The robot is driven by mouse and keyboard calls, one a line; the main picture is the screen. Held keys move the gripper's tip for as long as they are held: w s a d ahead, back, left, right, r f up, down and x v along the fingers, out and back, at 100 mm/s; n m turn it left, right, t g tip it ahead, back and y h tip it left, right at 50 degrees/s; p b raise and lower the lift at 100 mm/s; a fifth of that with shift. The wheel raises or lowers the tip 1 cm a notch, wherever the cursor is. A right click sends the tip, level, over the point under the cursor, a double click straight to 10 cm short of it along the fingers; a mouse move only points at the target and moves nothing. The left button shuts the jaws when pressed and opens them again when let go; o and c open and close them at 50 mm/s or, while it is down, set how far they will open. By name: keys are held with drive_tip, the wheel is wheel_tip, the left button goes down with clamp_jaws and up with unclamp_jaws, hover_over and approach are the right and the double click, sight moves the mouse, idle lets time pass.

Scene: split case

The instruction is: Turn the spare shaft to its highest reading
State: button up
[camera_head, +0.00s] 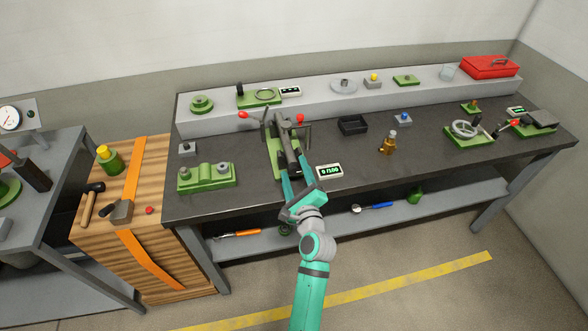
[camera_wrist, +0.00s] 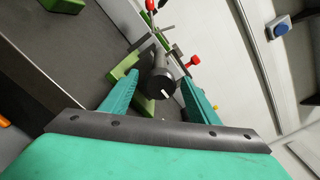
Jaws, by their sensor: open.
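A dark grey shaft (camera_head: 291,151) lies lengthwise on a green stand (camera_head: 276,139) in the middle of the bench. Its rounded near end, with a white mark, shows in the wrist view (camera_wrist: 160,86). My gripper (camera_head: 299,168) is at this near end. Its two teal fingers (camera_wrist: 157,97) are spread on either side of the shaft end, with gaps visible, and hold nothing. A small white readout (camera_head: 329,171) with green digits stands right of the stand; the digits look like 0.7100 but are small. My fingers hide part of the stand.
Two red-knobbed levers (camera_head: 243,115) (camera_head: 300,118) flank the stand's far end. A black tray (camera_head: 352,125) and a brass piece (camera_head: 388,143) stand to the right. A green block fixture (camera_head: 206,177) stands to the left. The bench front right of the readout is clear.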

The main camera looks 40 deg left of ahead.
drive_tip(key=shift+w+a, duration=0.45)
drive_tip(key=shift+a, duration=0.05)
drive_tip(key=shift+w, duration=0.1)
drive_tip(key=c, duration=1)
drive_tip(key=shift+c, duration=0.2)
